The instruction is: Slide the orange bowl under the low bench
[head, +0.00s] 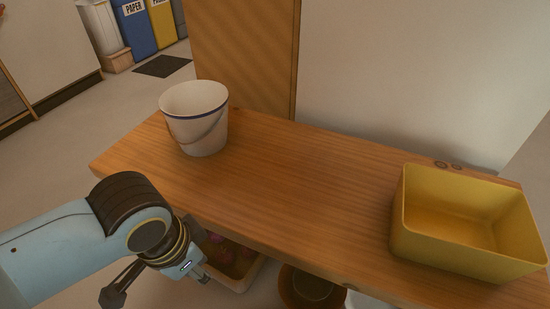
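The low bench (285,190) is a wooden plank top running across the head view. A brown-orange bowl (290,291) shows at the bottom, below the bench's front edge. The bench top hides its far part, and I cannot tell whether anything is in it. My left gripper (158,286) points down in front of the bench's left part, to the left of the bowl and apart from it. Its dark fingers look spread, with nothing seen between them. My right gripper is not in view.
A white bucket (195,118) and a yellow bin (465,222) stand on the bench. A pale box (240,283) with reddish things inside is partly under it, between my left gripper and the bowl. Something white (368,300) shows right of the bowl. A wall stands behind.

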